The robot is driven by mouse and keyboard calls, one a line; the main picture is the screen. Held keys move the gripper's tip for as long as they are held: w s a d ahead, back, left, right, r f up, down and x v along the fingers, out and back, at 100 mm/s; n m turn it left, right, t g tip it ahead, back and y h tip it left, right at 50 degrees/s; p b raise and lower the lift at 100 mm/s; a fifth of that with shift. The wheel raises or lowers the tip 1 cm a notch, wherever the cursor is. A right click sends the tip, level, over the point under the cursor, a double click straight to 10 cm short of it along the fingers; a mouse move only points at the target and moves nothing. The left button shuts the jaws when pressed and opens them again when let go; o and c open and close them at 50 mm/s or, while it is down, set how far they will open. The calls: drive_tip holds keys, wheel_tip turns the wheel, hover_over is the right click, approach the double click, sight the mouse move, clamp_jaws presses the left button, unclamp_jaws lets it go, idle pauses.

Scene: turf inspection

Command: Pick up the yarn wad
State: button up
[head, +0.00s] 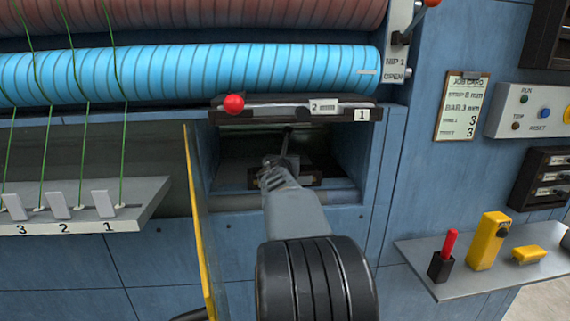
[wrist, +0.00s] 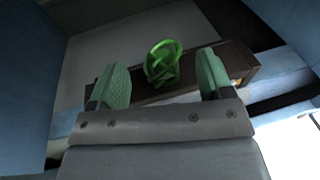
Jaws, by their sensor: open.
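The yarn wad is a bright green looped tangle (wrist: 158,70) in the wrist view. It sits at a dark brown bar (wrist: 240,62) inside the machine's recess. My gripper (wrist: 162,64) has its two green pads apart, one on each side of the wad, with visible gaps between pads and wad. I cannot tell how far the wad lies beyond the fingertips. In the head view my arm reaches into the recess, and my gripper (head: 277,176) is at its opening. The wad is not visible there, hidden by my arm or the recess.
A yellow-edged door (head: 200,220) stands open left of the recess. A bar with a red knob (head: 234,104) runs above the opening. Blue (head: 190,75) and red rollers lie higher up. A shelf (head: 470,272) with tools is at right. Green yarn strands hang at left.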

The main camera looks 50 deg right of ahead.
drive_tip(key=shift+x, duration=1.85)
drive_tip(key=shift+f, duration=0.1)
drive_tip(key=shift+s, duration=0.1)
drive_tip(key=c, duration=1)
